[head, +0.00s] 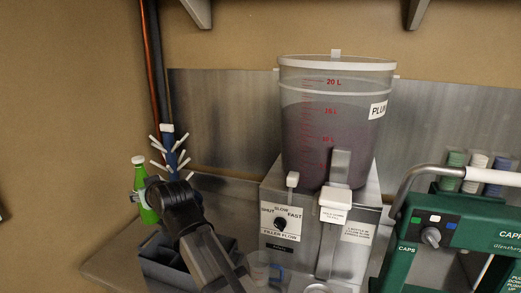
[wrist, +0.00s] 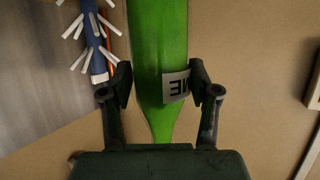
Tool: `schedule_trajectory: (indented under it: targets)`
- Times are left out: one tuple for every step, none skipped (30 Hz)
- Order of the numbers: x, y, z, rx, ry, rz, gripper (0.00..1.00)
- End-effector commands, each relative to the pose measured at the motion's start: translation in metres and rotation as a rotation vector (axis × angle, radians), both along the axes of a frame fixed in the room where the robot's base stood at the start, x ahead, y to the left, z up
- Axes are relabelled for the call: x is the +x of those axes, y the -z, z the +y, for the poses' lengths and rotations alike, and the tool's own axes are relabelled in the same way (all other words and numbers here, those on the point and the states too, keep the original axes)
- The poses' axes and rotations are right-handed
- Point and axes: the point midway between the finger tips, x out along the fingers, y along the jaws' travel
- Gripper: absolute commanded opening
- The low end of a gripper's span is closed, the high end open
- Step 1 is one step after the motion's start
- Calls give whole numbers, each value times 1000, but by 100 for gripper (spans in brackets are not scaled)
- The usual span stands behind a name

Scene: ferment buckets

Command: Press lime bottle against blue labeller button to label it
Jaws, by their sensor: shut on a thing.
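My gripper (head: 143,200) is at the left of the head view, shut on the bright green lime bottle (head: 139,169). The bottle is held nearly upright, slightly tilted, with a white top. In the wrist view, the green bottle (wrist: 160,50) runs between the two fingers of my gripper (wrist: 160,86). A pale tag with dark letters (wrist: 176,87) shows on the bottle beside the right finger, its lettering upside down and partly hidden.
A blue drying tree with white pegs (head: 168,141) stands close behind the bottle. A dark grey bin (head: 165,274) is below my arm. A filler with a bucket of dark liquid (head: 330,140) stands at centre, and a green capper (head: 470,235) is at right.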

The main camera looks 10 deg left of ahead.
Motion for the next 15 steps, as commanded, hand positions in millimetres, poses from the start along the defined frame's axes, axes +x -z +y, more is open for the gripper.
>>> schedule_trajectory:
  targets:
    - [-3,5,-6,0,8,-2,0]
    - [-5,8,-9,0,15,-1,0]
    - [-8,10,-15,1,23,-2,0]
    - [-12,10,-20,0,28,-3,0]
    - [-18,10,-21,2,29,-3,0]
    - [-28,9,-22,3,27,-3,0]
    - [-36,8,-23,3,23,-4,0]
    - [-44,7,-24,3,21,-4,0]
    - [-57,6,-23,4,14,-3,0]
    - [-67,5,-23,4,7,-4,0]
    - [-77,4,-23,2,1,-4,0]
    - [-93,1,-22,5,-10,-4,0]
    - [-105,-1,-22,4,-20,-5,0]
    - [-117,-2,-21,4,-29,-4,0]
    - [-135,-4,-21,4,-43,-3,0]
